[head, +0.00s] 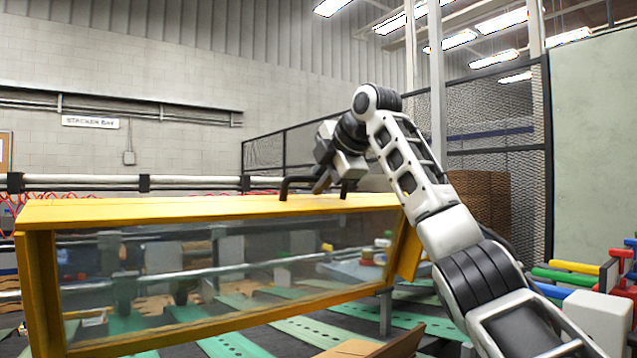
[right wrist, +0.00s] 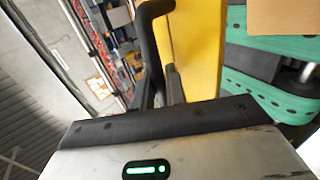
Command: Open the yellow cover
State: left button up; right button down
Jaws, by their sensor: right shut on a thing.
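The yellow cover (head: 200,208) is a long yellow frame with a clear front panel (head: 190,275). It spans the left and middle of the head view, and its top looks nearly level. A black bar handle (head: 284,188) stands on its top near the right end. My right gripper (head: 325,184) is at this handle and shut on it. The right wrist view shows the handle (right wrist: 146,45) beside the yellow top (right wrist: 196,50); the fingertips are largely hidden there. My left gripper is in neither view.
Green slatted conveyor parts (head: 235,344) and grey blocks show through and below the clear panel. A cardboard piece (head: 385,345) lies at the bottom middle. Coloured bars (head: 572,267) stand at the right. A mesh fence (head: 495,140) stands behind.

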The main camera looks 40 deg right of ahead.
jog(key=c, duration=1.5)
grip_release()
jog(key=shift+d, duration=0.15)
jog(key=shift+s, duration=0.1)
jog(key=b+v, duration=0.1)
jog(key=v, duration=1.5)
jog(key=shift+f, duration=0.1)
